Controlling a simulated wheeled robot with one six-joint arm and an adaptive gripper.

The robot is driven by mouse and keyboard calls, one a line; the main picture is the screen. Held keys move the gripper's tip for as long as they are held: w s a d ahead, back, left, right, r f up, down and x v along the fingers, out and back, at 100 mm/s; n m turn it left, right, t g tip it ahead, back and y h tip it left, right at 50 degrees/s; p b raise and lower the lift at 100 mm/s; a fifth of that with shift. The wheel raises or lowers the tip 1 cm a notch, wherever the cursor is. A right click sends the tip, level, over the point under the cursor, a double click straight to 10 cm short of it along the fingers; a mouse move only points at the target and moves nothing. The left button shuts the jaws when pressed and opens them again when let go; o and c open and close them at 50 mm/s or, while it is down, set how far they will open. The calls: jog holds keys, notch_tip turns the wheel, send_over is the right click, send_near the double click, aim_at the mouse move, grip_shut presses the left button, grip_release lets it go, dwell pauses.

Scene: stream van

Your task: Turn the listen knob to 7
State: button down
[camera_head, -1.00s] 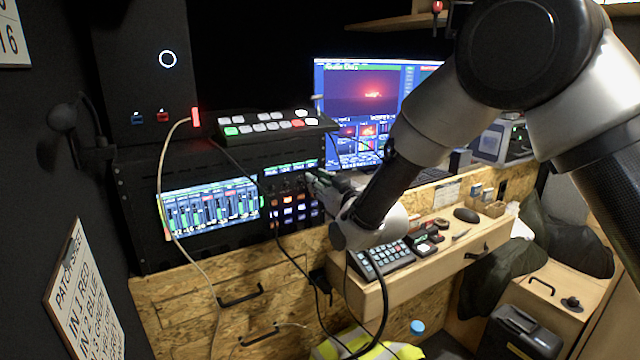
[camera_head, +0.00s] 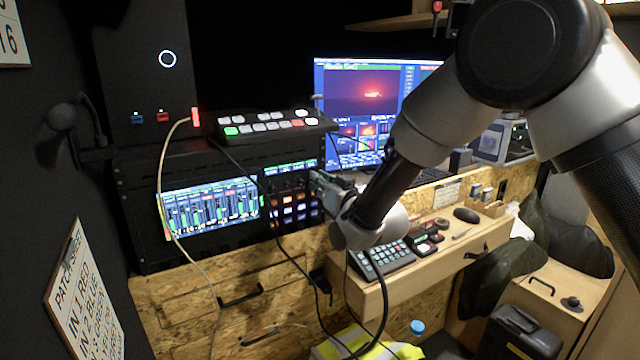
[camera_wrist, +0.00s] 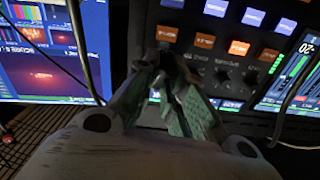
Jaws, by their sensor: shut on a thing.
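The knob panel (camera_head: 284,185) is in the dark rack, between the lit meter screen and the desk, with a row of small dark knobs above lit buttons. My gripper (camera_head: 313,183) reaches the right end of that row. In the wrist view my gripper (camera_wrist: 164,68) has its fingertips close together against the panel, shut on a knob that the fingers hide. Other dark knobs (camera_wrist: 222,75) of the row stand free beside the fingers. The listen label, the scale and the held knob's pointer cannot be read.
Lit buttons (camera_wrist: 238,47) lie close to the fingertips. The meter screen (camera_head: 210,207) is left of the panel, and a monitor (camera_head: 365,105) stands behind. A cable (camera_head: 275,222) hangs across the rack front. A keypad (camera_head: 385,262) sits on the desk below my wrist.

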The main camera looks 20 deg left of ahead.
jog(key=shift+m, duration=2.1)
jog(key=c, duration=1.7)
grip_release()
jog(key=shift+d, duration=0.15)
jog(key=v, duration=1.1)
jog(key=shift+s+d, duration=0.3)
